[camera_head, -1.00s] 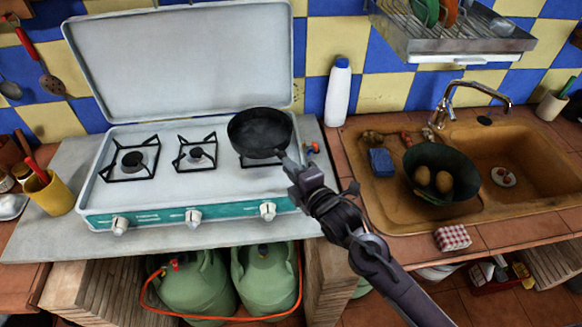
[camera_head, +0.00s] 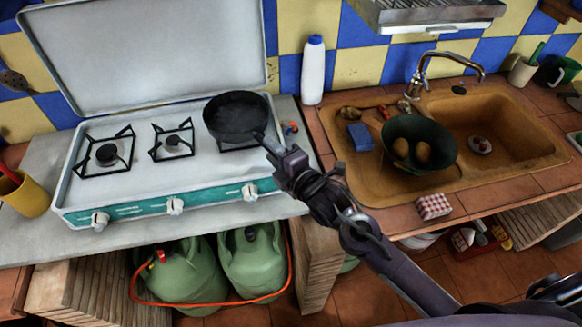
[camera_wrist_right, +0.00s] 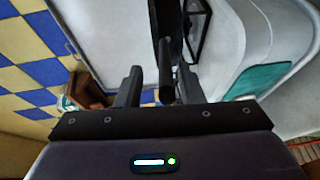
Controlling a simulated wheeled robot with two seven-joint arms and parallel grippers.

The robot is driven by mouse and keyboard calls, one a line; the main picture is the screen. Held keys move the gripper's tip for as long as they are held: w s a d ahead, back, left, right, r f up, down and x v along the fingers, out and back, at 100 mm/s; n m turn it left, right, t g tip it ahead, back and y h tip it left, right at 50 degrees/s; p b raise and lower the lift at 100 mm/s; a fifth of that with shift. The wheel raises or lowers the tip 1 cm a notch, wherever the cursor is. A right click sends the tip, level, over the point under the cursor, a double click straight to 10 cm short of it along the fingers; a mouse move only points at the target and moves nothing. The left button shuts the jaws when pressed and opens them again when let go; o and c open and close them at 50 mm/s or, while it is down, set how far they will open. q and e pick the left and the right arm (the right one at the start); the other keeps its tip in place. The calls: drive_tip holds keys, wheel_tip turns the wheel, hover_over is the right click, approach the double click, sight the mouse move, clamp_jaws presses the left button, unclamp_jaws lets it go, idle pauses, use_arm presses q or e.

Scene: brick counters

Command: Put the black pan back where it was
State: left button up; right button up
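The black pan (camera_head: 235,117) sits on the right burner of the white stove (camera_head: 130,190), its handle pointing toward the front right. My right gripper (camera_head: 270,146) is at the end of this handle. In the right wrist view the fingers of the right gripper (camera_wrist_right: 158,82) stand apart, with the dark handle (camera_wrist_right: 165,70) between them. A gap shows on the handle's left side, so the fingers look open around it. The pan's dark edge also shows at the top of that view. My left gripper is not in view.
The stove's raised lid (camera_head: 145,50) stands behind the pan. A white bottle (camera_head: 313,72) stands to the right. The sink (camera_head: 510,130) holds a dark bowl (camera_head: 440,150) with brown round items. A yellow cup (camera_head: 27,197) is at the left. Two burners are empty.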

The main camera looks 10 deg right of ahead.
drive_tip(key=b+v, duration=0.2)
drive_tip(key=v, duration=0.8)
drive_tip(key=shift+s, duration=0.15)
